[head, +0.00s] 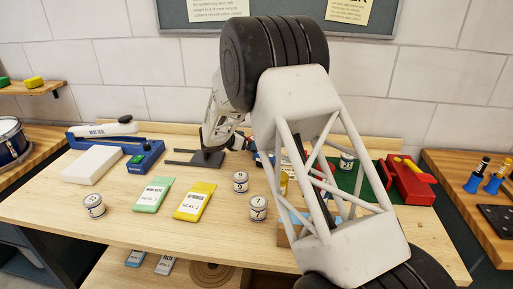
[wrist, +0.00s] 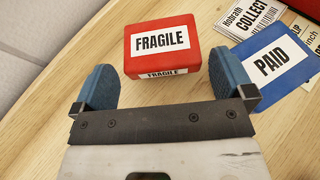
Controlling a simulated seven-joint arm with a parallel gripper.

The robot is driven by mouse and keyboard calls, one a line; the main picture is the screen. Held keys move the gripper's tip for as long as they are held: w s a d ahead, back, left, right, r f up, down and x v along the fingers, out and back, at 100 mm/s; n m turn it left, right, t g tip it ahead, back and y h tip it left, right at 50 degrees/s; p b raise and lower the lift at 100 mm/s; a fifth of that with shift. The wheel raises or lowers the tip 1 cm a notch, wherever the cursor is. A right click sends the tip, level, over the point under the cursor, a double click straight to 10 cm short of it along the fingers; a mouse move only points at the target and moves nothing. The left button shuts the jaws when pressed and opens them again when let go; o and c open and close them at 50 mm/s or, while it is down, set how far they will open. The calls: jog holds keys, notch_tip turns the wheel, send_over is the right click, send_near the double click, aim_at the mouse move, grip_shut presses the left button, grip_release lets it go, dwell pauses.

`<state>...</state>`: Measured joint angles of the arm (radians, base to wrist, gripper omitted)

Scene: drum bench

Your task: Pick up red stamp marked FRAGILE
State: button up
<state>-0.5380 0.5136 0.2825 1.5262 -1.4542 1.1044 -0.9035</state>
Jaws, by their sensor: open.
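In the wrist view, the red stamp marked FRAGILE (wrist: 174,68) is a block with a white label on its top and on its near side. My gripper (wrist: 165,72) is open, with a blue pad at each side and nothing held. The stamp stands ahead of the gap, its near part roughly in line with the pads' far ends. I cannot tell the height between them. In the head view my arm covers much of the middle of the bench, and I cannot clearly make out the stamp there.
A blue PAID block (wrist: 270,62) lies close right of the stamp, near printed papers (wrist: 247,18). In the head view, a green packet (head: 152,195), a yellow packet (head: 195,200) and small jars (head: 240,182) stand at the front. A red device (head: 408,183) is at right.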

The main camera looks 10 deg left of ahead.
jog(key=shift+x, duration=2)
jog(key=shift+r, duration=0.1)
jog(key=c, duration=0.7)
jog(key=shift+r, duration=0.1)
jog(key=shift+r, duration=4.9)
